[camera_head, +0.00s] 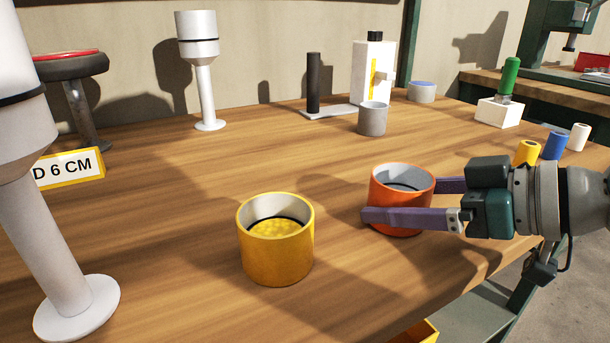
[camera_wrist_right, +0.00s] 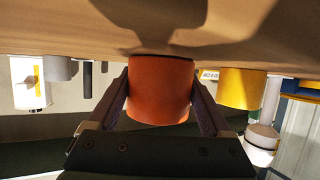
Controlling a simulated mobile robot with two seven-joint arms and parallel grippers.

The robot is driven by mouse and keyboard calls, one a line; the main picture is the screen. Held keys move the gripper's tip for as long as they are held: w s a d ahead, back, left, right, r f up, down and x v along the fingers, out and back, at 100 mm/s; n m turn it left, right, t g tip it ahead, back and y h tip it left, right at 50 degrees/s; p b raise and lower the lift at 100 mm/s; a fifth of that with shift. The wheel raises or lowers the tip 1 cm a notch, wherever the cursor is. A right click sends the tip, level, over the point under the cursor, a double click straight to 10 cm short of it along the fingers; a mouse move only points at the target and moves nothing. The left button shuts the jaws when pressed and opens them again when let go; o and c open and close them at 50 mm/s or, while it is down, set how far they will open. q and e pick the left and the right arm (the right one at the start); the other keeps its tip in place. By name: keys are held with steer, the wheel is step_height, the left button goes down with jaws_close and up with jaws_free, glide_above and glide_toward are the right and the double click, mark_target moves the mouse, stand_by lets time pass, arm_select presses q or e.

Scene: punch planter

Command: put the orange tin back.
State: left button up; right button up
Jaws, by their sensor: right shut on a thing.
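The orange tin (camera_head: 392,222) stands upright on the wooden table, right of the yellow tin. My right gripper (camera_head: 408,202) comes in from the right, with one purple finger along the tin's near side and the other behind it. It is shut on the tin. In the right wrist view, which looks upside down, the orange tin (camera_wrist_right: 160,90) sits between the two fingers (camera_wrist_right: 160,102). The tin's inside is grey with a dark ring; its contents are hard to make out. My left gripper is not in view.
A yellow tin (camera_head: 277,252) with yellow filling stands close on the left. The table's middle is clear.

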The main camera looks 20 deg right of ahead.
steer(key=o, duration=1.4)
steer(key=shift+f, duration=0.1)
steer(key=shift+r, duration=0.2)
steer(key=v, duration=1.2)
steer(key=shift+d+p, duration=0.1)
steer(key=shift+p, duration=0.2)
